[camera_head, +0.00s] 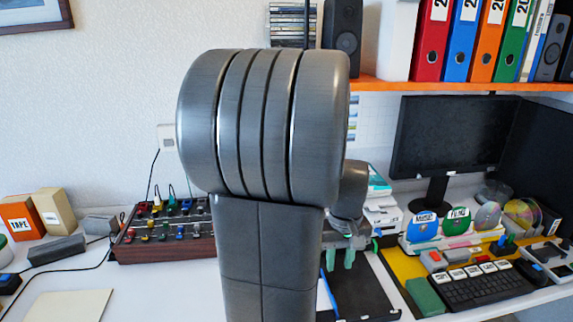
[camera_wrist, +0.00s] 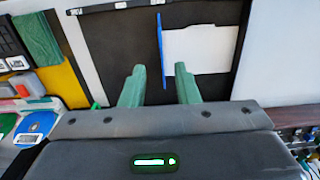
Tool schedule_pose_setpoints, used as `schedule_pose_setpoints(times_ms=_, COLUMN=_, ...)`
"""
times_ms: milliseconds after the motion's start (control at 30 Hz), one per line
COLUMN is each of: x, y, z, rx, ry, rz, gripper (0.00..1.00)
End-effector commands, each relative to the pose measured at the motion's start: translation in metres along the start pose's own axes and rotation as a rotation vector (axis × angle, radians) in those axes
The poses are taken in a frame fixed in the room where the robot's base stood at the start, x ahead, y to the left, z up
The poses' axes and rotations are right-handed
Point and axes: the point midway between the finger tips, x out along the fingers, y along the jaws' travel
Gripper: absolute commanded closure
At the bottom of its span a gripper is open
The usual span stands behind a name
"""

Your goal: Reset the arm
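My gripper (camera_head: 340,262) hangs over the desk, partly behind my arm in the head view. In the wrist view, its two green fingers (camera_wrist: 161,82) stand apart, with nothing visibly held between them. Below them is a dark flat mat or tray (camera_wrist: 207,18), also visible in the head view (camera_head: 368,290). A thin blue strip (camera_wrist: 161,45) appears in the gap between the fingers, beside a white panel (camera_wrist: 200,50). I cannot tell its height relative to the fingertips. My arm stands raised in the middle of the head view.
A mixer (camera_head: 165,232) stands at left, near a tape box (camera_head: 20,218). At right are a monitor (camera_head: 452,138), a keyboard (camera_head: 488,288), and colored discs (camera_head: 457,221). An orange shelf (camera_head: 450,87) with binders (camera_head: 430,40) is above.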

Motion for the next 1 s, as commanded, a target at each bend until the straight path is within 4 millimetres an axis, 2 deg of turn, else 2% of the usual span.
schedule_pose_setpoints(times_ms=600, x=0.113, y=0.0, z=0.001, rx=0.0, ry=-0.004, rz=-0.002, gripper=0.72)
schedule_pose_setpoints(times_ms=800, x=0.135, y=0.0, z=0.001, rx=0.0, ry=-0.002, rz=-0.001, gripper=0.72)
schedule_pose_setpoints(times_ms=1000, x=0.133, y=0.006, z=0.0, rx=0.0, ry=0.0, rz=0.0, gripper=0.72)
